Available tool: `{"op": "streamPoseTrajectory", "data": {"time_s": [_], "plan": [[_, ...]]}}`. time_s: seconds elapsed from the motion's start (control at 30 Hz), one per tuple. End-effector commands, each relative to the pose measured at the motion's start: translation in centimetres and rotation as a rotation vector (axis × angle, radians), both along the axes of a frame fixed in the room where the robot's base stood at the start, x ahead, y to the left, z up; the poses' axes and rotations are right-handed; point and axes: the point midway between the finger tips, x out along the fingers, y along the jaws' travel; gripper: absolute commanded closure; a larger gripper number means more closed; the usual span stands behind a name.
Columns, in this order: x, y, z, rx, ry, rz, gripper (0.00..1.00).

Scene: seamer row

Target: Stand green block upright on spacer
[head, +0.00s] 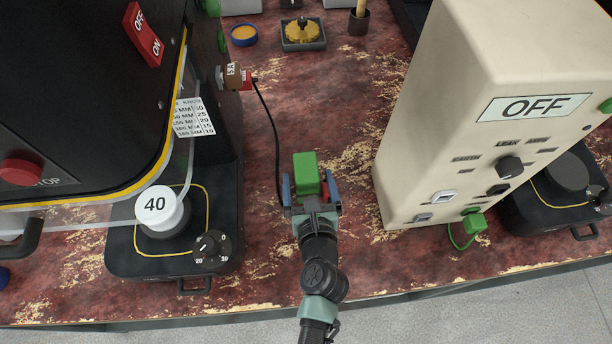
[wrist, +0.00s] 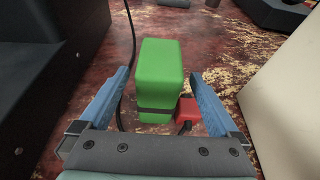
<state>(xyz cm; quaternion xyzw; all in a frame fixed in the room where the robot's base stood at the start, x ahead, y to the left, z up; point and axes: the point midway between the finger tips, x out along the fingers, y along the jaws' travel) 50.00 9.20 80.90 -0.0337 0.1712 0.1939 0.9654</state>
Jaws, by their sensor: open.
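The green block (head: 305,172) stands on the worn red bench top between the two machines. In the wrist view the green block (wrist: 158,75) looks taller than wide, with a dark band near its lower end. My gripper (head: 310,190) is open, its blue fingers on either side of the block. In the wrist view there are gaps between the block and both fingers of my gripper (wrist: 158,100). A white round piece marked 40 (head: 155,204) sits on the black machine base at the left; it may be the spacer. The block's underside is hidden.
A small red piece (wrist: 187,110) is close beside the block, near the right finger. A black cable (head: 272,130) runs down just left of the block. A cream cabinet marked OFF (head: 440,130) stands close on the right. Bench space behind the block is clear.

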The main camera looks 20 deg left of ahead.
Motion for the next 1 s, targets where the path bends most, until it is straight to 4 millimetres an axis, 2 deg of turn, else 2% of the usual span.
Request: {"op": "streamPoseTrajectory", "data": {"time_s": [0.17,0.5,0.8,0.83,1.0], "plan": [[0.9,0.4,-0.3,0.001,-0.001,0.001,0.02],[4.7,2.1,-1.6,-0.001,-0.002,0.001,0.02],[5.1,2.3,-1.7,-0.001,0.000,-0.001,0.02],[5.1,2.3,-1.7,-0.001,0.000,-0.001,0.04],[5.1,2.3,-1.7,-0.001,0.000,-0.001,0.35]]}}
